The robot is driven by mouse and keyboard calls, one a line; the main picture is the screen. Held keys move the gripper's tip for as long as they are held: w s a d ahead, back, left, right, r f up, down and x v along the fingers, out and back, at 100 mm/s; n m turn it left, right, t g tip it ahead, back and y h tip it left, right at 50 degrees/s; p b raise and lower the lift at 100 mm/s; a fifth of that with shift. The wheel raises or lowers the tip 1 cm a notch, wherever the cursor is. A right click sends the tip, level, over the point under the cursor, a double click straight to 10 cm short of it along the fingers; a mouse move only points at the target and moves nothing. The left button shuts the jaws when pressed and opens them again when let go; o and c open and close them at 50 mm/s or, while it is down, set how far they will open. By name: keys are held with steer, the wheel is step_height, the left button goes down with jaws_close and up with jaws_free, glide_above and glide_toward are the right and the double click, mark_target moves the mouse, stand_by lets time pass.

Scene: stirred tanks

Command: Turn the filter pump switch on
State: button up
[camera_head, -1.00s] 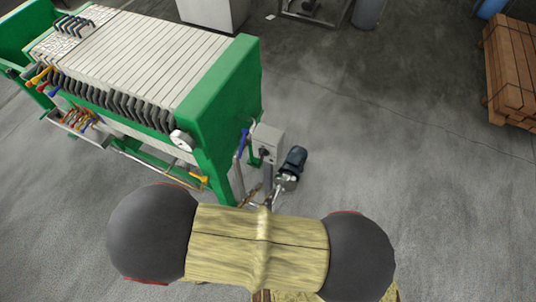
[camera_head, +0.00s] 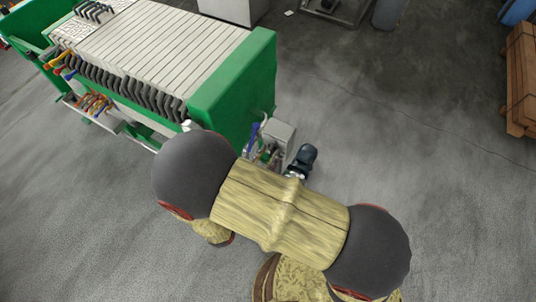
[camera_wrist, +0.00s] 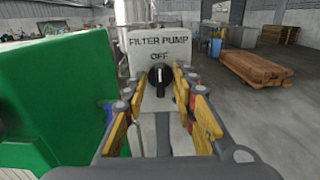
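The filter pump switch is a grey box (camera_wrist: 160,46) with the words "FILTER PUMP" and "OFF" on its face. Its black rotary knob (camera_wrist: 160,77) has a light mark pointing up at "OFF". In the wrist view my gripper (camera_wrist: 160,88) is open, with a yellow-padded finger to each side of the knob in the picture. I cannot tell whether either finger touches it. In the head view the box (camera_head: 281,134) shows at the end of the green filter press, partly hidden by my arm. My gripper is not clearly visible there.
The green filter press (camera_head: 235,75) stands close on the left; its green end (camera_wrist: 60,95) fills the wrist view's left side. A dark blue pump motor (camera_head: 304,157) sits beside the box. Wooden pallets (camera_head: 522,80) stand far right. Open floor lies to the right.

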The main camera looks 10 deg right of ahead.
steer(key=shift+w+d, duration=0.1)
steer(key=shift+w, duration=0.1)
steer(key=shift+c, duration=0.6)
jaws_close()
